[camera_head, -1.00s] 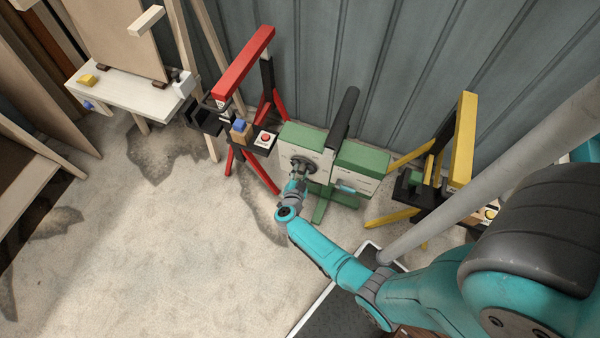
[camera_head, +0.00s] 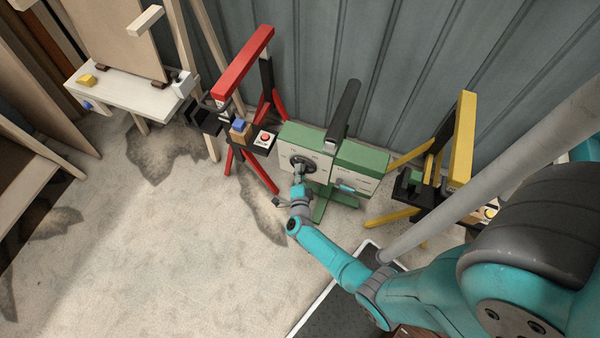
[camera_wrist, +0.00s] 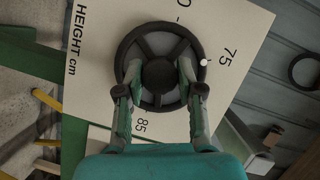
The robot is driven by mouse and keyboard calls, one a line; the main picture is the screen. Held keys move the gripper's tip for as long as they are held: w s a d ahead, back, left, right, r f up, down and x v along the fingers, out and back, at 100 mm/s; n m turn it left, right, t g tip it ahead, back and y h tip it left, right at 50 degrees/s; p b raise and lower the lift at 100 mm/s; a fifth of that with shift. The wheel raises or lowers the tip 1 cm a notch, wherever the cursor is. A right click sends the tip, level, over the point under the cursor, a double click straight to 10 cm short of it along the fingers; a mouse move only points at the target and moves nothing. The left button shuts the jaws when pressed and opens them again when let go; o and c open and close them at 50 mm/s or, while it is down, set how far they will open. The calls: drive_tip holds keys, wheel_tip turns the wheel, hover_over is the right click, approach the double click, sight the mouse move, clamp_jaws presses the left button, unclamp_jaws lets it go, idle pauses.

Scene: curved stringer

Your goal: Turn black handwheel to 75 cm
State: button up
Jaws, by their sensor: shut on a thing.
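The black handwheel (camera_wrist: 158,42) is on the front of a pale panel (camera_wrist: 100,55) marked "HEIGHT cm" in the wrist view. A white dot (camera_wrist: 203,62) on the wheel's right rim points at about the 75 label (camera_wrist: 228,58). An 85 label shows below the wheel, and another number at the top is partly cut off. My gripper (camera_wrist: 160,75) is shut on the handwheel, one finger on each side of its hub. In the head view the handwheel (camera_head: 303,162) is on a green-topped box, with my gripper (camera_head: 299,178) at its front.
A green machine half (camera_head: 360,170) stands right of the wheel's box, with a black post (camera_head: 343,112) between them. A red stand (camera_head: 245,62) is at left and a yellow stand (camera_head: 463,140) at right. A corrugated wall is behind. The floor at front left is clear.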

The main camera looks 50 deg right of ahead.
idle(0.3)
drive_tip(key=o, duration=1.2)
drive_tip(key=shift+c, duration=0.2)
drive_tip(key=v, duration=1.2)
drive_tip(key=shift+f, duration=0.1)
